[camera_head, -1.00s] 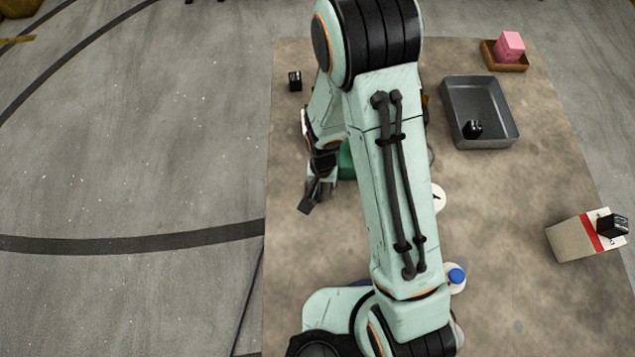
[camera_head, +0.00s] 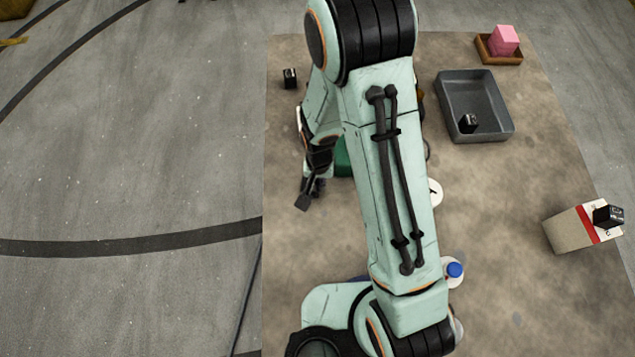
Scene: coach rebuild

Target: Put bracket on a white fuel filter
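My gripper (camera_head: 310,194) is at the left of the brown mat, pointing down, with a dark fingertip at its lower left. The other finger is small and partly hidden, so I cannot tell how far apart they are or whether anything is between them. A white round thing (camera_head: 435,192), perhaps the white fuel filter, shows partly from behind my arm, right of the gripper. I cannot make out a bracket for certain. Small black boxes lie at the upper left of the mat (camera_head: 290,78), in the grey tray (camera_head: 468,123) and on the white-and-red carton (camera_head: 609,215).
The grey tray (camera_head: 508,136) stands at the upper right, below a wooden tray (camera_head: 515,61) with a pink block (camera_head: 503,40). A white bottle with a blue cap (camera_head: 455,270) and a green thing (camera_head: 343,157) are partly behind my arm.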

